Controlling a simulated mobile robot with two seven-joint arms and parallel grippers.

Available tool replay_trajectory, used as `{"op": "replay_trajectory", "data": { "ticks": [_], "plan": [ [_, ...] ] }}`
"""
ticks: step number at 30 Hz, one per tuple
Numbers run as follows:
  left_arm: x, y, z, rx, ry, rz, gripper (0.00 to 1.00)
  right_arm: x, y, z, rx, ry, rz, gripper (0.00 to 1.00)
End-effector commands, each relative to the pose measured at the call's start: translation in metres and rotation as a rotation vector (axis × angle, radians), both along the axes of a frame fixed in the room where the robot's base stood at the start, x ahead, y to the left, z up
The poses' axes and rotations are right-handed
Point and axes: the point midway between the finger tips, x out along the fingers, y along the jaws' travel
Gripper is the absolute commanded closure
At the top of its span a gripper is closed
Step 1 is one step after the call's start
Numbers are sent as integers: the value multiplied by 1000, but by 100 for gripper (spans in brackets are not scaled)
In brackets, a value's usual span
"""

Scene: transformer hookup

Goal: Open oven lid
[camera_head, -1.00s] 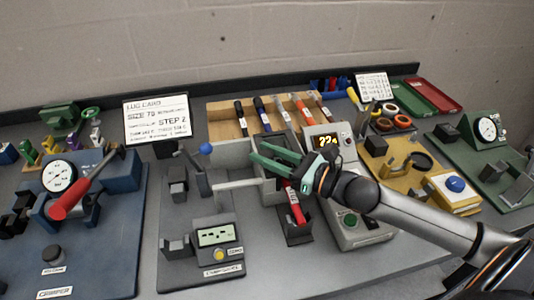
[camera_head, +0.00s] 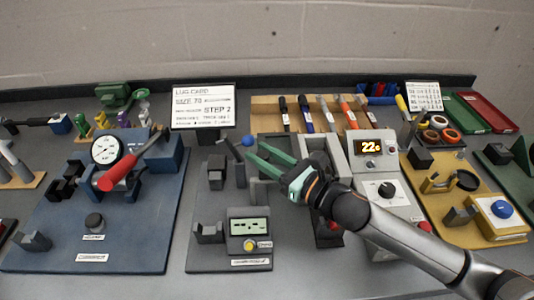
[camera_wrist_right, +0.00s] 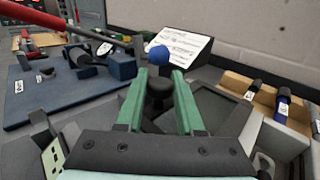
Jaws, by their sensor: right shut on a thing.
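The oven appears to be the grey unit with the lit display (camera_head: 373,147), beside a dark recess that also shows in the right wrist view (camera_wrist_right: 222,108). My right gripper (camera_head: 265,155) reaches left in front of that unit. Its green fingers are shut on a dark knob (camera_wrist_right: 160,88), seen between the fingertips in the right wrist view. I take the knob for the lid's handle; the lid is mostly hidden behind the fingers and arm, so its angle is unclear. A blue ball (camera_head: 248,140) on a lever stands just beyond the fingertips. My left gripper is not in view.
A small panel with a green screen (camera_head: 248,226) is in front of the gripper. The lug card (camera_head: 203,106) and a wooden tool rack (camera_head: 264,109) are behind. Little bench is free nearby.

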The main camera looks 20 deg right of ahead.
Motion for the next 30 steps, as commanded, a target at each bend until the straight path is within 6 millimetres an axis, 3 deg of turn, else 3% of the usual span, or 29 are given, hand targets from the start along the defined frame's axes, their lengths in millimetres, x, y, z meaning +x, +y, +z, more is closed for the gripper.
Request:
{"op": "replay_trajectory", "data": {
  "ticks": [9,20,30],
  "plan": [
    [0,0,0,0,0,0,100,0,0,-1,-1,2,0,33],
    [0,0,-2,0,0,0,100,-6,-4,-2,-2,0,0,33],
    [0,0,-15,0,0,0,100,-48,-27,-4,-3,4,2,33]
  ]
}}
